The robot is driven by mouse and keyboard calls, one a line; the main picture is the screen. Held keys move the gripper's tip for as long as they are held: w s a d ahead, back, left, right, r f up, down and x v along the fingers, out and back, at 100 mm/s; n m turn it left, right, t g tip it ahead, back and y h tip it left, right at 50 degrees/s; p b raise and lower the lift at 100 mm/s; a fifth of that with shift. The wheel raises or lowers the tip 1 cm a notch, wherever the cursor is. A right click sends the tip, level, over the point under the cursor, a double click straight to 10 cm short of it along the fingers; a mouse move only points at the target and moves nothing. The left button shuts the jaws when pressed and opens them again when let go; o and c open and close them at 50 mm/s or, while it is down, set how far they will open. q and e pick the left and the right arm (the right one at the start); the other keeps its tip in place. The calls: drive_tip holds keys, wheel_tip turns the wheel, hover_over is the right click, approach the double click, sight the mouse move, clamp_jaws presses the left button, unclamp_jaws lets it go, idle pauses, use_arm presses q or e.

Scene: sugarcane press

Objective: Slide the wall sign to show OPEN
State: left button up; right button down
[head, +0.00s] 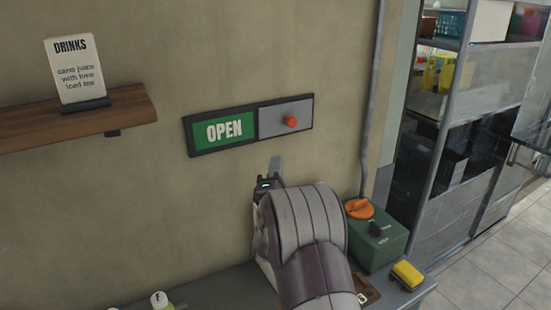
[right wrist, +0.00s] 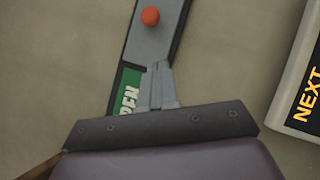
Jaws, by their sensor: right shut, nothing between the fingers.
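The wall sign (head: 190,136) hangs on the beige wall in a dark frame. Its left part shows a green panel (head: 224,130) with the word OPEN in white. A grey slider cover (head: 272,118) with an orange-red knob (head: 290,122) covers the right part. My right gripper (head: 276,166) is below the sign, its fingers pointing up and apart from the knob. In the right wrist view the shut, empty fingers (right wrist: 160,80) overlap the sign, hiding part of the green panel, with the knob (right wrist: 150,16) beyond them. My left gripper is not in view.
A wooden shelf (head: 70,120) with a DRINKS card (head: 78,70) is at the left. A green box (head: 378,240) with an orange knob and a yellow object (head: 407,274) stand on the counter at the right. A conduit (head: 371,100) runs down the wall right of the sign.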

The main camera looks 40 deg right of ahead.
drive_tip(key=s+a+f+m+g+y, duration=0.1)
drive_tip(key=a+f+m+g+y, duration=0.1)
drive_tip(key=a+f+m+y, duration=0.45)
drive_tip(key=s+a+f+m+g+y, duration=0.1)
drive_tip(key=a+f+m+g+y, duration=0.2)
drive_tip(key=f, duration=0.7)
drive_tip(key=s+a+f+m+g+y, duration=0.1)
drive_tip(key=s+a+f+g+y, duration=0.1)
drive_tip(key=s+a, duration=0.6)
drive_tip(key=s+a+f+m+g+y, duration=0.2)
drive_tip(key=s+a+g+y, duration=0.2)
drive_tip(key=a, duration=0.9)
drive_tip(key=s+g, duration=0.2)
drive_tip(key=s, duration=0.2)
drive_tip(key=shift+f+g, duration=0.15)
drive_tip(key=shift+g, duration=0.25)
drive_tip(key=shift+s+a, duration=0.1)
